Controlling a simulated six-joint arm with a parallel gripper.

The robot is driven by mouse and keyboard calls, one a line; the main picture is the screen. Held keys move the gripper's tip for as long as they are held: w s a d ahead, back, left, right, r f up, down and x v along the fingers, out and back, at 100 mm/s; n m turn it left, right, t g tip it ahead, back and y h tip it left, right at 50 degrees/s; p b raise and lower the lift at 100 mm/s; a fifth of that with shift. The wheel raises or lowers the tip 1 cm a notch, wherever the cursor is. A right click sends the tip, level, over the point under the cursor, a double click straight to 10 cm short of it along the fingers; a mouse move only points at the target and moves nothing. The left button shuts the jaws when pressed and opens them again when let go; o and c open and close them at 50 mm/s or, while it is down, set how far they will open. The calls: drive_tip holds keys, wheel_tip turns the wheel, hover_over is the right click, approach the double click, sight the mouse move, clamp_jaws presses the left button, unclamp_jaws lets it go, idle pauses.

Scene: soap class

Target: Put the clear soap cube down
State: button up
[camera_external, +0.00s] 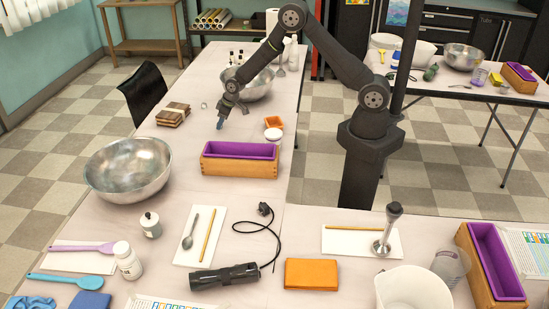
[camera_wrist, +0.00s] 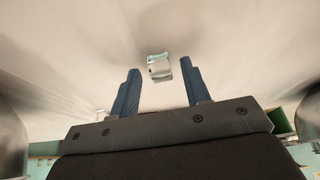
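The clear soap cube (camera_wrist: 159,68) shows in the wrist view as a small glassy block against the pale tabletop. It appears just past my fingertips, roughly in line with the gap and nearer the right finger. I see space between it and both blue fingers. My gripper (camera_external: 220,123) is open, pointing down low over the far table in the external view. Its fingers look empty. I cannot make out the cube in the external view; it is too small or hidden by the fingers.
A wooden box with purple lining (camera_external: 240,151) and an orange dish (camera_external: 274,122) stand close to my gripper. A white jar (camera_external: 273,136), brown soap bars (camera_external: 173,114) and a large metal bowl (camera_external: 128,168) are also near. Bare tabletop lies left of my gripper.

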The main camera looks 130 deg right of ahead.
clamp_jaws()
